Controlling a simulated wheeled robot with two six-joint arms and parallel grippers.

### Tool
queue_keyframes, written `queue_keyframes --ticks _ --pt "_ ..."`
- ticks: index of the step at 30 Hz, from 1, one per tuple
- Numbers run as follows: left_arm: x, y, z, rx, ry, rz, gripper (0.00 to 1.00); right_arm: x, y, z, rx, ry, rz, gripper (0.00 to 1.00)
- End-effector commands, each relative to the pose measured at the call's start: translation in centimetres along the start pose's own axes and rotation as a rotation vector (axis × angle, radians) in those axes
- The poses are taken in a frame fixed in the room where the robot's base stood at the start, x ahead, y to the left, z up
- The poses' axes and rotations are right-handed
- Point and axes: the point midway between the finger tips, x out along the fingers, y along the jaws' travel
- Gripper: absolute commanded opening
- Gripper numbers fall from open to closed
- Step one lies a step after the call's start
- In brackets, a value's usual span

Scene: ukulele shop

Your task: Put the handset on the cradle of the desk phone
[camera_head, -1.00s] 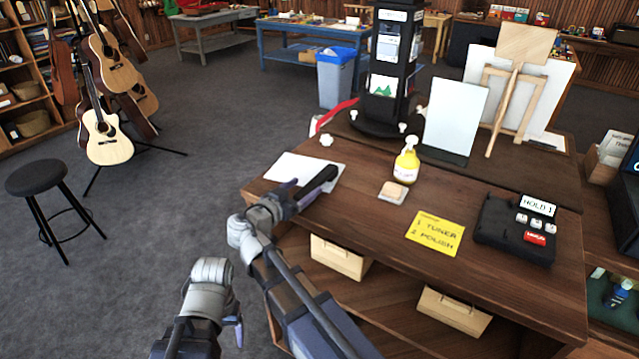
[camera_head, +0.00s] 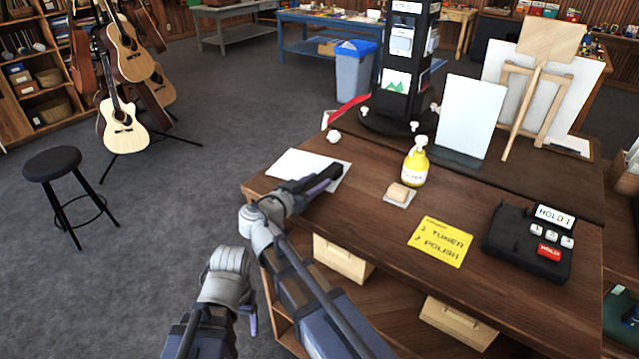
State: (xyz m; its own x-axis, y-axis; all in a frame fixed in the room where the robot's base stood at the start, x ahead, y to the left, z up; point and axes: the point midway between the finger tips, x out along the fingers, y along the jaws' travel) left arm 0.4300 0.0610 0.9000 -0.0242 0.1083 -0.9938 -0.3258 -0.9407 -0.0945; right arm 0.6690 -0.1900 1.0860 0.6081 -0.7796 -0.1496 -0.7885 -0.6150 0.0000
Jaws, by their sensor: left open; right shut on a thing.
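The black desk phone (camera_head: 525,247) sits at the right of the wooden desk, with a HOLD 1 display, white keys and a red key. Its dark cradle part is on its left side, and no handset lies on it. The dark handset (camera_head: 297,186) is at the desk's left end, over the white paper, mostly hidden by my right gripper (camera_head: 322,181). That gripper is shut on it; whether the handset touches the paper I cannot tell. My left gripper (camera_head: 249,318) is open and empty, low in front of the desk's left end, with its fingers partly hidden.
A yellow note (camera_head: 440,241), a yellow pump bottle (camera_head: 414,167) and a small block on a pad (camera_head: 398,194) are on the desk between handset and phone. A white panel (camera_head: 471,116), an easel and a black display tower (camera_head: 403,65) stand behind.

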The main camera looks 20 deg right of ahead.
Motion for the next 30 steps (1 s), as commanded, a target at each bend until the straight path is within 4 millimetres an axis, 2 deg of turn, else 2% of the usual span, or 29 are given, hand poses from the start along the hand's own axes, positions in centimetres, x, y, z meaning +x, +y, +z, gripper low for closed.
queue_keyframes --ticks 1,9,23,30 --pt "0.0 0.0 0.0 0.0 0.0 0.0 0.74 0.0 0.0 0.0 0.0 0.001 0.0 0.28" --pt "0.0 0.0 0.0 0.0 0.0 0.0 0.74 0.0 0.0 0.0 0.0 0.001 0.0 0.0" --pt "-0.2 0.0 0.0 0.0 0.0 0.0 0.74 0.0 0.0 -0.2 -0.001 0.001 0.0 0.0" --pt "-1.8 -0.2 0.1 0.0 0.0 0.0 0.74 -0.3 0.0 -1.8 -0.001 0.001 0.0 0.0"
